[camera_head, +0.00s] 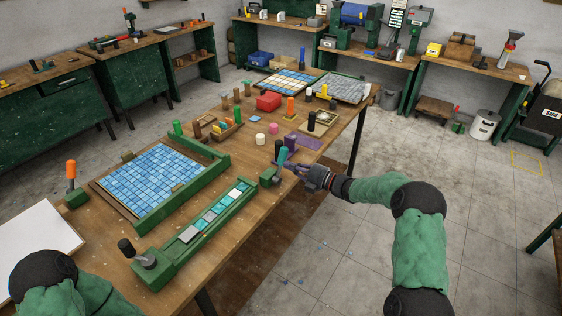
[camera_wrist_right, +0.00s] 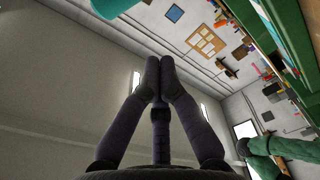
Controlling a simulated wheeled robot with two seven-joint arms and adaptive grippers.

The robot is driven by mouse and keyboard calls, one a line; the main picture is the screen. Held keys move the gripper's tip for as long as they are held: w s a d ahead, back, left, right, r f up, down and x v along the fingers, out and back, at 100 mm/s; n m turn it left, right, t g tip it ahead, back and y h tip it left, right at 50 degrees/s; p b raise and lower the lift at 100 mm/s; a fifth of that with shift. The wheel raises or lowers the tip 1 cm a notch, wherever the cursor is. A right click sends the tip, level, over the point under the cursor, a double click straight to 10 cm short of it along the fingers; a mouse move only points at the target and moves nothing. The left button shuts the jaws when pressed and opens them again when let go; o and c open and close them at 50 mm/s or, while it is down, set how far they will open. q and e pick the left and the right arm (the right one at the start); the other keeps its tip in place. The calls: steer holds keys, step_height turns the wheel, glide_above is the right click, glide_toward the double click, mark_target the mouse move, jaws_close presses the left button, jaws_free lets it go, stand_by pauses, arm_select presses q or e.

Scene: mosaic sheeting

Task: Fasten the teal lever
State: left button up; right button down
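The teal lever (camera_head: 283,155) stands nearly upright, leaning a little, on the green block at the far right end of the long green tile jig (camera_head: 222,226). My right gripper (camera_head: 283,164) is right beside the lever; whether it touches it I cannot tell. In the right wrist view its two fingers (camera_wrist_right: 160,78) meet at the tips with nothing seen between them. Part of the teal handle (camera_wrist_right: 112,6) shows at the top edge of that view, outside the fingers. My left gripper is out of view; only its arm shows at the lower left.
A black-handled lever (camera_head: 143,256) sits at the jig's near end. A green frame (camera_head: 186,199) with a blue mosaic sheet (camera_head: 152,183) and an orange-handled clamp (camera_head: 72,184) lie to the left. Purple, black and green handled pieces and a red box (camera_head: 268,101) stand behind the lever.

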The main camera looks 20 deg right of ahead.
steer(key=shift+v, duration=1.7)
